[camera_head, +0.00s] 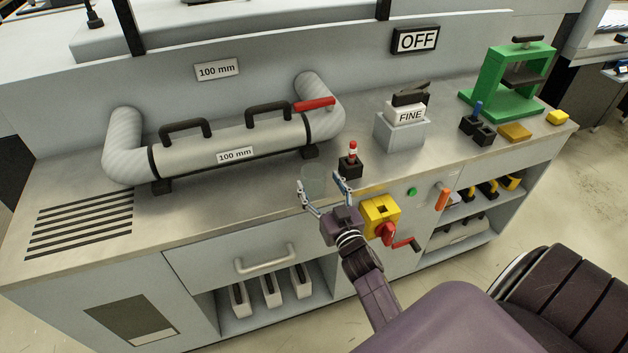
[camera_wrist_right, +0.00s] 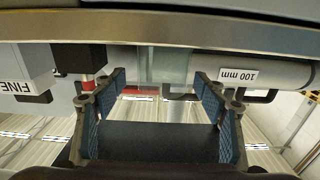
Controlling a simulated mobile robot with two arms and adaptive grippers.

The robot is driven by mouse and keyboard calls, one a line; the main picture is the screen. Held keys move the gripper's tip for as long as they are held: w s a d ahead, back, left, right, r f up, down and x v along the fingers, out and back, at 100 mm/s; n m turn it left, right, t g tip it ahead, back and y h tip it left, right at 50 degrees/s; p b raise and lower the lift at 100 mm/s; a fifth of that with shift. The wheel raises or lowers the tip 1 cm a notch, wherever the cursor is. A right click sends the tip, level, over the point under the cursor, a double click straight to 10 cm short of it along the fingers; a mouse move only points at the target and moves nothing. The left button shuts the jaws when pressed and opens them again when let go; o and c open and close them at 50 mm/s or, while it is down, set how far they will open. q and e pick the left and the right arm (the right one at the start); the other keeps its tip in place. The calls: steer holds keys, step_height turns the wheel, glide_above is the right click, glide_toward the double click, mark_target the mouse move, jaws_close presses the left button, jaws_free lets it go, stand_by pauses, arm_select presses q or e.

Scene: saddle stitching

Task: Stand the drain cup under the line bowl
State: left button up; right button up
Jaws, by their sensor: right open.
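A clear, faintly greenish cup (camera_head: 314,177), which looks like the drain cup, stands upright near the front edge of the bench in the head view. My right gripper (camera_head: 321,190) is open, with its fingertips on either side of the cup's near part. I cannot tell whether they touch it. In the right wrist view the cup (camera_wrist_right: 165,66) shows, pale and see-through, beyond and between the open fingers (camera_wrist_right: 158,92). I cannot make out the line bowl for sure in either view. My left gripper is not in view.
A black block with a red-topped peg (camera_head: 351,164) stands close right of the cup. A large grey pipe (camera_head: 232,146) with black handles and a red lever lies behind. A yellow switch box (camera_head: 381,212) juts from the bench front. Bare bench top lies left of the cup.

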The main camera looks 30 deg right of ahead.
mark_target(310, 168)
steer(key=shift+x, duration=1.9)
steer(key=shift+a+f, duration=0.1)
steer(key=shift+a, duration=0.05)
steer(key=shift+c, duration=0.4)
steer(key=c, duration=1.3)
